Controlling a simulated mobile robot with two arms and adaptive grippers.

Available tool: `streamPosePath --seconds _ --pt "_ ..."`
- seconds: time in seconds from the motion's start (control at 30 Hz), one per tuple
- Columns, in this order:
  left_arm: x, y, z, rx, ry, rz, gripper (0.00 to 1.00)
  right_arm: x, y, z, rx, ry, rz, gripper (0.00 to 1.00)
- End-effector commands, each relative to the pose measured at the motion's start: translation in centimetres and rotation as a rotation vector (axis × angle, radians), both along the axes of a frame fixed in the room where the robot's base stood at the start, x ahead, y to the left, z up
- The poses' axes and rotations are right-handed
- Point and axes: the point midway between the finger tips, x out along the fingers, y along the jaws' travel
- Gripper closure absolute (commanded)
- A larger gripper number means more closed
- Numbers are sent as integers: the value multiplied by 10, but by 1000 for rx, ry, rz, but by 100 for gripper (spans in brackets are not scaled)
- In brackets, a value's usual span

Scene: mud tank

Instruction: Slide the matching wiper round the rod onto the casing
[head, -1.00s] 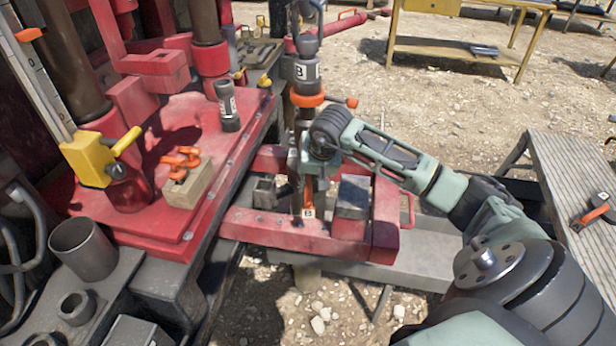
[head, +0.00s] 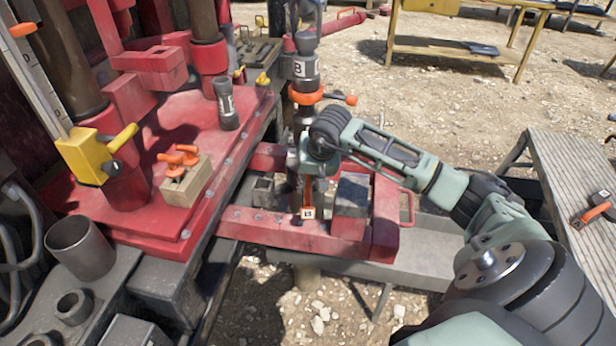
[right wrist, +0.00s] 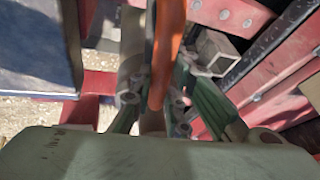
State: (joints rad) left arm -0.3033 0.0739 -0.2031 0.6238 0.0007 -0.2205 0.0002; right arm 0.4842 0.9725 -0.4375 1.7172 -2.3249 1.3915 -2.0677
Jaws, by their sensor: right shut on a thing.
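The rod (head: 305,118) hangs upright at the center of the head view, with a "B" tag near its top. My right gripper (head: 308,182) is low in front of it, its fingers partly hidden by my wrist. It is shut on the wiper's orange handle (head: 308,198), which has a small tag like a "B" at its lower end. In the right wrist view the orange handle (right wrist: 168,55) runs between the fingers (right wrist: 160,100). The wiper's ring and its fit around the rod are hidden, and I cannot make out the casing top. My left gripper is out of view.
A red frame (head: 290,228) surrounds the work spot. Another orange-and-black tool (head: 594,208) lies on the right bench (head: 570,170). A wooden block (head: 186,186) holds orange pieces on the red deck.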

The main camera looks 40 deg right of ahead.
Motion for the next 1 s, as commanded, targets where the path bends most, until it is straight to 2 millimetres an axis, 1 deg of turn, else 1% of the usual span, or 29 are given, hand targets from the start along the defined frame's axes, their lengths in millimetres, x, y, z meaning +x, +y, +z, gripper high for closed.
streamPosePath --seconds 0.13,0.17,0.4,0.6,0.7,0.77,0.87,1.0 --pt "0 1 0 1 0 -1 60 1 0 1 0 -3 0 100" --pt "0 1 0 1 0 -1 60 1 0 1 0 -3 0 84" --pt "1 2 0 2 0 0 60 0 0 0 1 -1 1 63" --pt "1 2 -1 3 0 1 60 0 0 0 1 0 1 63" --pt "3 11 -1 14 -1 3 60 -1 1 -1 1 3 0 63" --pt "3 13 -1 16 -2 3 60 -2 1 2 1 2 1 63" --pt "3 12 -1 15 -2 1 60 -5 1 11 1 -1 3 63" --pt "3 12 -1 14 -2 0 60 -13 2 31 -2 -3 2 63"
